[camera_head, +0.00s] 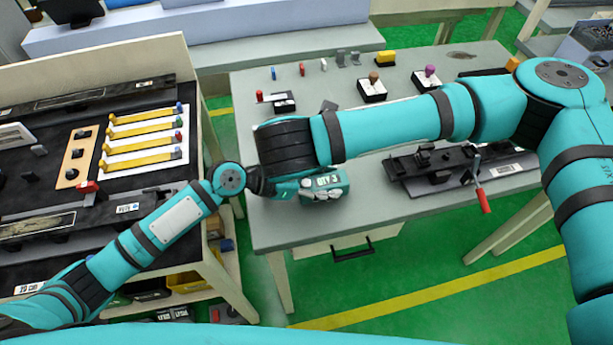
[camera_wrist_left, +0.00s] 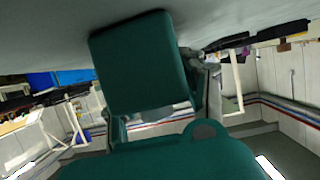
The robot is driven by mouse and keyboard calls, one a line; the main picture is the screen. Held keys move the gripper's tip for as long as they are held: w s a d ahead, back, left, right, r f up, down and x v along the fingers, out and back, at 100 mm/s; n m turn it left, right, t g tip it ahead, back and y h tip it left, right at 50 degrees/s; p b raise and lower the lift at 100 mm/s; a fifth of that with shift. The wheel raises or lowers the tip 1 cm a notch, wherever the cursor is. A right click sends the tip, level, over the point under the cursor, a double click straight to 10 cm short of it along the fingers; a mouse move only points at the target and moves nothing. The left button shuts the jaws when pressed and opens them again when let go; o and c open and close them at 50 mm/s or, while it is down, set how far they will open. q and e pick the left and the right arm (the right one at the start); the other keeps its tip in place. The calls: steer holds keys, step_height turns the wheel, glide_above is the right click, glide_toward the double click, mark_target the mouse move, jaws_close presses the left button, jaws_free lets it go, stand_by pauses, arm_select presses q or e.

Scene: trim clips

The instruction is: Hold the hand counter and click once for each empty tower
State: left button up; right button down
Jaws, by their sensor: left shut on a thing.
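My left gripper (camera_head: 300,187) is shut on the hand counter (camera_head: 325,184), a small green box with a pale display, above the front left part of the grey table. The digits are too small to read surely. In the left wrist view a dark green block (camera_wrist_left: 145,62) fills the upper middle; I cannot tell whether it is the counter or part of a gripper. My right arm reaches in from the right and ends at a dark wrist just above the counter; its gripper is hidden. I cannot tell which things are the towers.
The grey table (camera_head: 285,232) bears small coloured pegs, two black-and-white knob blocks (camera_head: 372,92) and a dark fixture with a red-handled lever (camera_head: 484,200). The left bench holds a white rack (camera_head: 150,158) with yellow bars. The table's front left corner is bare.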

arm_select(q)
steer(key=o, duration=1.3)
steer(key=shift+a, duration=0.1)
